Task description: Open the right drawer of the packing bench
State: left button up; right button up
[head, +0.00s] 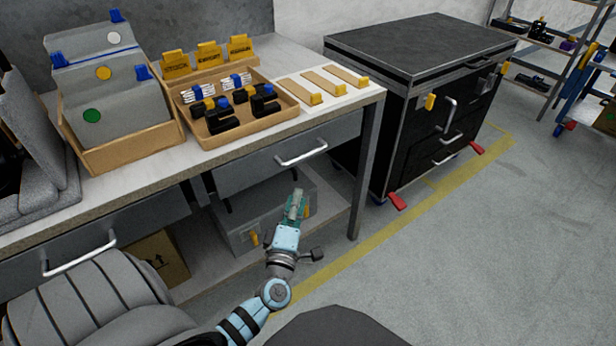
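The packing bench (330,112) stands at the left with a pale top. Its right drawer (250,172) has a grey front and a silver bar handle (301,153), and it looks closed. My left gripper (298,196) is in front of the bench, a little below the handle in the picture and apart from it. Its fingers point up toward the drawer and are seen nearly edge-on, so I cannot tell whether they are open. Nothing shows held in them. My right gripper is not in view.
A left drawer (80,257) has a similar handle. A grey bin (240,225) and a cardboard box (160,262) sit under the bench. A wooden tray (205,140) stands on top. A black wheeled cabinet (375,110) is to the right. The floor at right is clear.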

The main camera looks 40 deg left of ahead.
aim_at(306, 154)
pick_arm(q)
jog(key=x, duration=0.4)
jog(key=b+x, duration=0.1)
jog(key=x, duration=0.4)
jog(key=b+x, duration=0.1)
jog(key=x, duration=0.3)
jog(key=shift+w+a+r, duration=0.1)
jog(key=shift+a+r, duration=0.15)
jog(key=shift+r, duration=0.15)
jog(key=shift+w+a+r, duration=0.15)
jog(key=shift+w+a, duration=0.05)
jog(key=shift+w, duration=0.2)
grip_shut()
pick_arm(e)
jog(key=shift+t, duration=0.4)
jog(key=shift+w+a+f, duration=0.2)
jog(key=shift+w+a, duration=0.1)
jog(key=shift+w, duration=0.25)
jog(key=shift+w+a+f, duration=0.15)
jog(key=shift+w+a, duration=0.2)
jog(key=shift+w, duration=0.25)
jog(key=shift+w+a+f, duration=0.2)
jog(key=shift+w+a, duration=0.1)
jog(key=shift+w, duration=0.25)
